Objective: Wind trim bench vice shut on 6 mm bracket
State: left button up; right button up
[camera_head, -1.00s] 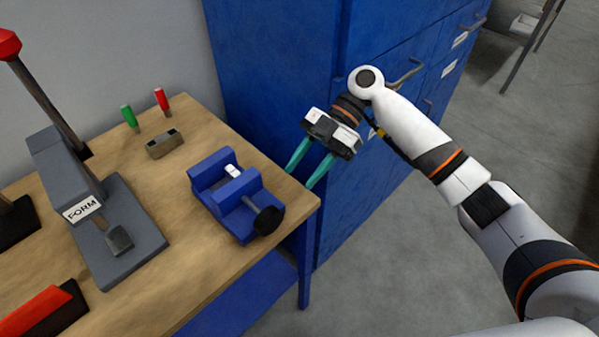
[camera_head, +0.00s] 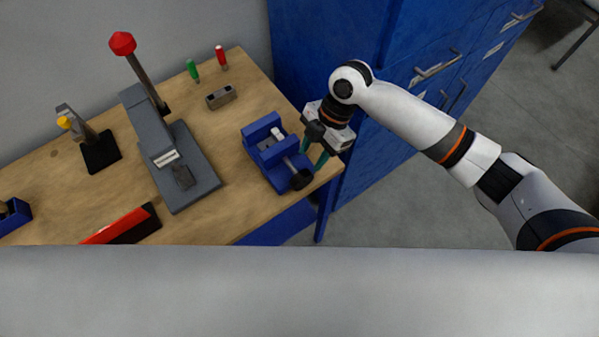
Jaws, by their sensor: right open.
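The blue bench vice (camera_head: 262,132) stands near the right end of the wooden bench. A small pale piece, perhaps the bracket (camera_head: 278,132), shows between its two jaws; its thickness is too small to judge. The vice's spindle and dark round handle (camera_head: 301,180) face the front right. My right gripper (camera_head: 312,160) has teal fingers and points down just right of the vice, close to the spindle and handle. Its fingers are apart and hold nothing that I can see. Whether a finger touches the vice I cannot tell. My left gripper is not in view.
A grey press marked FORM (camera_head: 195,185) with a red-knobbed lever stands left of the vice. A small grey block (camera_head: 221,96) and green (camera_head: 193,70) and red (camera_head: 221,58) handled tools are behind. A blue cabinet (camera_head: 325,50) stands close behind the bench's right end.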

aim_at(307, 172)
jog(key=p+x, duration=0.3)
jog(key=x, duration=0.6)
jog(key=shift+s, duration=0.1)
jog(key=shift+a+f, duration=0.1)
jog(key=shift+f, duration=0.35)
grip_shut()
jog(key=shift+f+b, duration=0.15)
jog(key=shift+b, duration=0.35)
jog(key=g+y+b, duration=0.3)
jog(key=y+b, duration=0.2)
jog(key=b, duration=0.7)
jog(key=shift+g, duration=0.4)
jog(key=shift+d+r+y+b, duration=0.25)
jog(key=shift+r+y+b, duration=0.1)
jog(key=shift+y+b, duration=0.1)
